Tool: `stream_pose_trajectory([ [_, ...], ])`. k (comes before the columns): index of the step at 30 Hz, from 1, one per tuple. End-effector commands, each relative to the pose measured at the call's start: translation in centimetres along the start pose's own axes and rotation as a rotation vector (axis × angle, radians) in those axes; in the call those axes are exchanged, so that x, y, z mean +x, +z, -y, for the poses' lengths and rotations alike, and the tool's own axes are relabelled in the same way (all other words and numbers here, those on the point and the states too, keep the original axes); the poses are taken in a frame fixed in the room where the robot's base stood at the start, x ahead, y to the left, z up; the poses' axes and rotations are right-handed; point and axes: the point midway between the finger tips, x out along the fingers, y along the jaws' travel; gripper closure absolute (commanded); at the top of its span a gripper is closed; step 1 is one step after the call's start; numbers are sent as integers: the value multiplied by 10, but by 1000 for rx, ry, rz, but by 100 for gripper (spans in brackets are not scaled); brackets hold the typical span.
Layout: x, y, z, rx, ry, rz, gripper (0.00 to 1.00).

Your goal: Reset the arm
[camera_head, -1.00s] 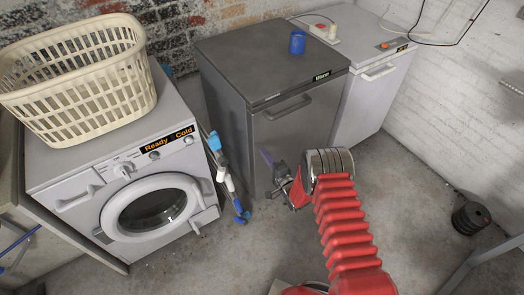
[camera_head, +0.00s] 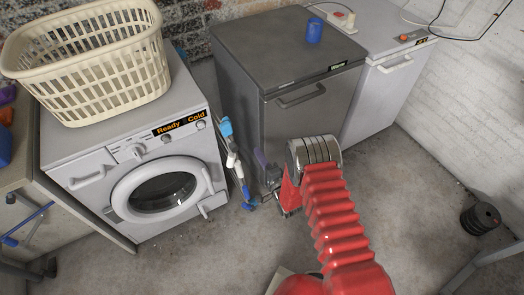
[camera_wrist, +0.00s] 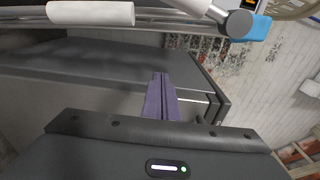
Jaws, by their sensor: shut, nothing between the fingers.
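My red ribbed arm reaches forward in the camera_head view. My gripper (camera_head: 260,159) is at its far end, partly hidden behind the arm's grey joint. In the camera_wrist view the purple fingers (camera_wrist: 160,98) lie together, shut, with nothing held. I cannot tell how close they are to the cabinet.
A washing machine (camera_head: 85,150) bears a cream laundry basket (camera_head: 95,70). A blue and white stick-like object (camera_head: 232,160) stands between it and the dark cabinet. A blue cup (camera_head: 314,31) stands on top. Black weight discs (camera_head: 481,218) lie on the right floor.

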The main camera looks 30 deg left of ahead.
Motion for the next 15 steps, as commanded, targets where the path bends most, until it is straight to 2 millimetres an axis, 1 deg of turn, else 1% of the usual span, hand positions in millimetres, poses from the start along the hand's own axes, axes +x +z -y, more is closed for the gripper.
stream_pose_trajectory([
  [9,0,1,0,9,0,1,100],
  [14,0,1,-2,73,9,2,100],
  [15,0,3,-4,99,16,11,100],
])
